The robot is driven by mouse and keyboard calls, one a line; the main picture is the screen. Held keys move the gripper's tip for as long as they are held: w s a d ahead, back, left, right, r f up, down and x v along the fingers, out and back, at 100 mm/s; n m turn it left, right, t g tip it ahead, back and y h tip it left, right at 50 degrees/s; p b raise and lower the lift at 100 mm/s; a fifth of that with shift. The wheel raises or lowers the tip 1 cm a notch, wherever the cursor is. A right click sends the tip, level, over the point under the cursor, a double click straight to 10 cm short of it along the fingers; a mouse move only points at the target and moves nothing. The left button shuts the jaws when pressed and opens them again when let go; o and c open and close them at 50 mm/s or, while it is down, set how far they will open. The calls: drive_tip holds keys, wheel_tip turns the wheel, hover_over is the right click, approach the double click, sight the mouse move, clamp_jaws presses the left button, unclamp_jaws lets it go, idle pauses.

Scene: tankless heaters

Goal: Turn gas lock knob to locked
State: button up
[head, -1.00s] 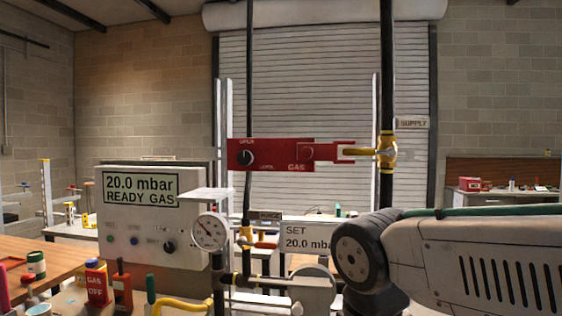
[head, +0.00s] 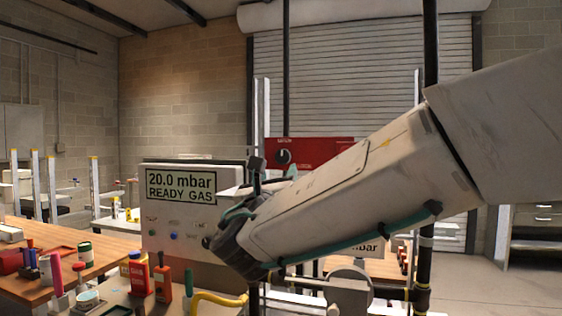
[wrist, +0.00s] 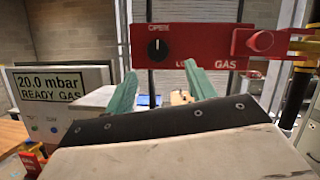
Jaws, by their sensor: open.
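The gas lock knob (wrist: 158,49) is a round black knob on a red plate (wrist: 195,44), with "OPEN" printed above it and a partly hidden word below. Its white mark points up, toward "OPEN". The knob (head: 283,156) and plate (head: 325,146) also show in the head view, the plate's right part hidden by my arm. My gripper (wrist: 161,86) has green fingers spread apart with nothing between them. In the wrist view the fingertips lie below the knob, one to each side, apart from it.
A grey panel (head: 190,228) reading "20.0 mbar READY GAS" stands left of the plate. A yellow valve (wrist: 307,56) and dark vertical pipe are at the plate's right. Bottles and tools (head: 139,272) crowd the bench at lower left.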

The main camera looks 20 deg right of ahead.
sight(282, 157)
drive_tip(key=x, duration=0.7)
drive_tip(key=shift+w+r, duration=0.25)
drive_tip(key=shift+w, duration=0.05)
drive_tip(key=c, duration=1)
